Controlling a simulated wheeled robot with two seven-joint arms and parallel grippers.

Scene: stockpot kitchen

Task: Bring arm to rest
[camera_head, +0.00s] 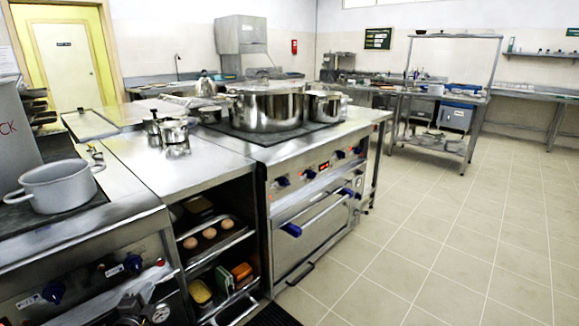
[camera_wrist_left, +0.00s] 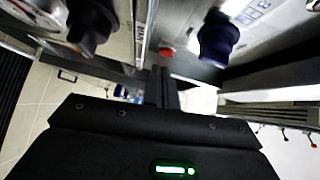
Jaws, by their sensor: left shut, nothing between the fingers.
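My left gripper (camera_wrist_left: 160,84) shows in the left wrist view, its dark fingers together and empty at the middle, above its black body with a green light. It is close to the front of a cooking unit, near a dark blue knob (camera_wrist_left: 217,40) and a red button (camera_wrist_left: 166,52). I cannot tell whether it touches the unit. In the head view I cannot make out the left gripper clearly at the lower left edge. My right gripper is in neither view.
A grey pot (camera_head: 52,187) stands on the left stove. A large steel stockpot (camera_head: 268,108) and a smaller pot (camera_head: 324,106) stand on the range. An open shelf (camera_head: 215,245) holds trays. The tiled floor (camera_head: 450,240) at right is clear.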

